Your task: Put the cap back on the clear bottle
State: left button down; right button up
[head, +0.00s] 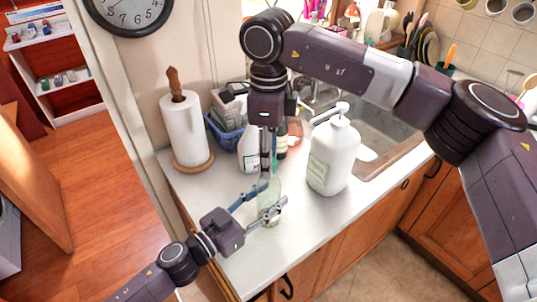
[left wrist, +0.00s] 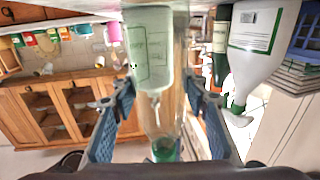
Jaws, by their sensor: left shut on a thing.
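The clear bottle (head: 268,201) stands upright near the counter's front edge. My left gripper (head: 259,206) is shut on it, with one finger on each side. In the left wrist view, which is upside down, the clear bottle (left wrist: 163,112) runs between the blue finger pads. A green piece (left wrist: 164,150) shows at its neck end. It looks like the cap, but I cannot tell how it sits. My right gripper (head: 267,168) points straight down just above the bottle's top. Its fingertips are too small to show whether they hold anything.
A large white pump bottle (head: 334,155) stands close to the right of the clear bottle. Behind are a white spray bottle (head: 248,150), a dark bottle (head: 281,145) and a blue basket (head: 222,132). A paper towel roll (head: 184,130) stands left. The sink (head: 385,135) is right. Bare counter (head: 225,190) lies left.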

grip_shut()
jog(key=shift+o, duration=1.9)
grip_release()
notch_tip(320, 180, up, 12)
pick_arm(q)
jog(key=c, duration=1)
grip_release()
jog(key=shift+c, duration=0.2)
